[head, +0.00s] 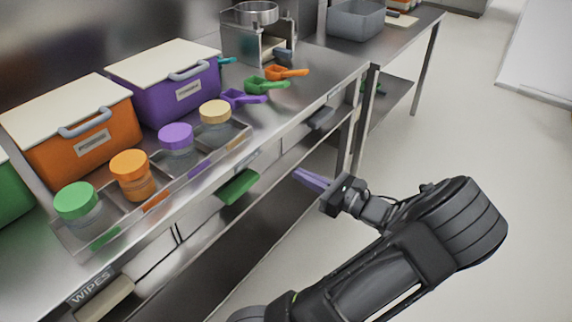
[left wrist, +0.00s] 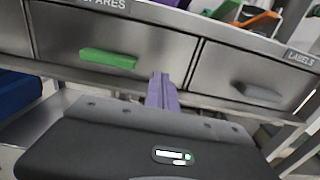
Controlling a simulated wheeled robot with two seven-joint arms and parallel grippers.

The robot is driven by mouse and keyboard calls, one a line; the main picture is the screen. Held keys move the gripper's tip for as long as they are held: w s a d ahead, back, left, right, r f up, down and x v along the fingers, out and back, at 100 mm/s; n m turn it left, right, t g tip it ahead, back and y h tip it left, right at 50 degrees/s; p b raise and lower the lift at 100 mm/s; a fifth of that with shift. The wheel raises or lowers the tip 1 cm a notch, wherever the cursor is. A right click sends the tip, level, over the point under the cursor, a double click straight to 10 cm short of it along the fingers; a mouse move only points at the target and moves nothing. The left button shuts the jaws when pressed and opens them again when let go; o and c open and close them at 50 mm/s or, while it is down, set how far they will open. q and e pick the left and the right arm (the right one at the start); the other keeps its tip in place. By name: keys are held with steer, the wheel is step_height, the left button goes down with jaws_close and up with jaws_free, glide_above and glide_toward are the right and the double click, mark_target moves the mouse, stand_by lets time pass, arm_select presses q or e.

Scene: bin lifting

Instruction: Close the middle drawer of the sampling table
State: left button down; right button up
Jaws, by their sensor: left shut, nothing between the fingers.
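The sampling table (head: 330,75) has a row of drawers under its steel top. The middle drawer (left wrist: 75,35), marked SPARES, has a green handle (left wrist: 108,59); the handle also shows in the head view (head: 237,187). Its front looks about level with its neighbours; I cannot tell whether a small gap is left. My left gripper (head: 297,174) has purple fingers, shut and empty, in front of the drawers and right of the green handle. In the left wrist view the fingertips (left wrist: 160,77) point toward the right end of the middle drawer; contact is unclear. My right gripper is not in view.
The LABELS drawer (left wrist: 240,72) with a grey handle is to the right; the WIPES drawer's beige handle (head: 104,298) is at lower left. Jars, an orange bin (head: 80,150), a purple bin (head: 175,90) and scoops stand on top. The floor (head: 470,140) at right is clear.

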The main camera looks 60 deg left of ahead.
arm_select(q)
steer(key=v, duration=0.3)
steer(key=shift+d, duration=0.15)
stand_by(0.5)
